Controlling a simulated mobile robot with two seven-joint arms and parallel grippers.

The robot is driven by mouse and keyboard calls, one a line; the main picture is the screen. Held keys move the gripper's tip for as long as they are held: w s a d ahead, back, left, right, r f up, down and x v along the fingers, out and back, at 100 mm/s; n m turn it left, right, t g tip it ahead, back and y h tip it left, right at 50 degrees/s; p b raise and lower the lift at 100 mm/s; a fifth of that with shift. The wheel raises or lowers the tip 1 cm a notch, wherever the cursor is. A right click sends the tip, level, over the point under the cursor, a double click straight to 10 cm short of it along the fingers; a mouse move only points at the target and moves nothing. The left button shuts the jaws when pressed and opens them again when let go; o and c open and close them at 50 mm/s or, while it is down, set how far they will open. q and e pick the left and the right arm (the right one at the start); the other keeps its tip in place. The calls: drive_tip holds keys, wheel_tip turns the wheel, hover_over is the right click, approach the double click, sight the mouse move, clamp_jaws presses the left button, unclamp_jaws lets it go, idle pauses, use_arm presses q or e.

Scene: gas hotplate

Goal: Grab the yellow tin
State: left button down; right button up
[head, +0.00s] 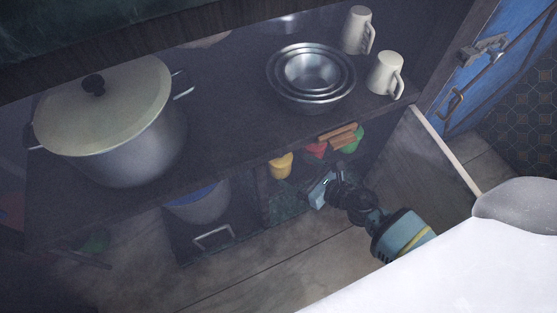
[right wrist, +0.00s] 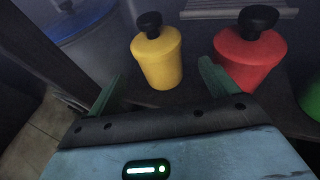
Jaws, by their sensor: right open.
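The yellow tin (right wrist: 158,60) has a black knob on its lid and stands upright on a low shelf. In the head view the yellow tin (head: 281,165) is at the left of a row of tins under the counter. My right gripper (right wrist: 160,85) is open, and its two fingers point towards the yellow tin, one on each side of it in the picture. The tin looks just beyond the fingertips; I cannot tell if they touch. In the head view my right gripper (head: 320,188) is in front of the shelf, below and right of the yellow tin. My left gripper is not in view.
A red tin (right wrist: 250,55) stands close to the right of the yellow one, with a green tin (right wrist: 312,98) further right. A pot with a blue lid (head: 197,203) is to the left. The counter above holds steel bowls (head: 311,75), mugs (head: 384,75) and a large pot (head: 110,130).

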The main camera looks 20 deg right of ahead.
sight(285, 164)
drive_tip(key=shift+b+x, duration=1.6)
drive_tip(key=shift+x, duration=2.2)
drive_tip(key=shift+s+f, duration=0.1)
drive_tip(key=shift+f, duration=0.05)
drive_tip(key=shift+c, duration=0.5)
drive_tip(key=c, duration=1)
wheel_tip(285, 164, up, 3)
drive_tip(key=p, duration=0.3)
drive_tip(key=shift+f, duration=0.1)
drive_tip(key=s, duration=0.1)
drive_tip(key=s+r+p, duration=0.1)
drive_tip(key=shift+s, duration=0.35)
drive_tip(key=s+r, duration=0.1)
drive_tip(key=s, duration=1.2)
drive_tip(key=shift+s+p, duration=0.15)
drive_tip(key=shift+p, duration=0.25)
